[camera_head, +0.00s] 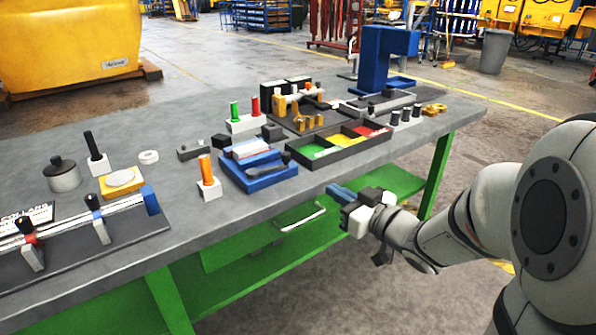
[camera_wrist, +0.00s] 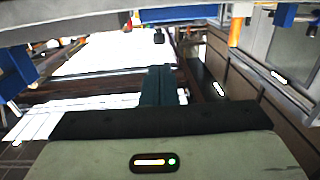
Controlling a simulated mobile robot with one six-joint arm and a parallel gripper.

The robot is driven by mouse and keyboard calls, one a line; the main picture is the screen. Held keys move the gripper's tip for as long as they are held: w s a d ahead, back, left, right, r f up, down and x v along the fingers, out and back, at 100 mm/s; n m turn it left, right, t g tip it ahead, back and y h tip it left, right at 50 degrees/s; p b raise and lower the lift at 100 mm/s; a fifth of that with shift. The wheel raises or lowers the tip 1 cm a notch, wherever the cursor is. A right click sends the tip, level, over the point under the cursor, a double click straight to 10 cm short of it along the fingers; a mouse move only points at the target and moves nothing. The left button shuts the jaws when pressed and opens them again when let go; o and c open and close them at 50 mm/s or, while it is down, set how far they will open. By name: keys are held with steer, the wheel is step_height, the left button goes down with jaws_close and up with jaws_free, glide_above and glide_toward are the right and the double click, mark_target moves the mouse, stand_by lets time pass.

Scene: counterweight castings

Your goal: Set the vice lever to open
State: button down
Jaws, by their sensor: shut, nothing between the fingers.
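A blue vice-like block (camera_head: 240,180) with a pale grey block on top sits near the front edge of the workbench in the head view. A dark bar with a knob-like end, apparently its lever (camera_head: 270,168), lies along its front side; its exact setting is too small to tell. My gripper (camera_head: 338,191) is just off the bench's front edge, to the right of the vice and apart from it. Its blue fingers are shut and empty. In the wrist view the closed fingers (camera_wrist: 158,85) point away from the camera, touching nothing; I cannot make out the lever there.
A tray (camera_head: 345,152) with green, yellow and red compartments lies right of the vice. An orange-topped peg on a white block (camera_head: 209,190) stands to its left. The grey bench top (camera_head: 130,250) has clear strips along its front. A drawer handle (camera_head: 302,218) projects below.

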steer(key=b, duration=0.1)
glide_toward(289, 159)
steer(key=shift+t, duration=0.3)
steer(key=x, duration=0.7)
steer(key=shift+s+a+f, duration=0.15)
steer(key=shift+w, duration=1.3)
steer(key=shift+a, duration=0.1)
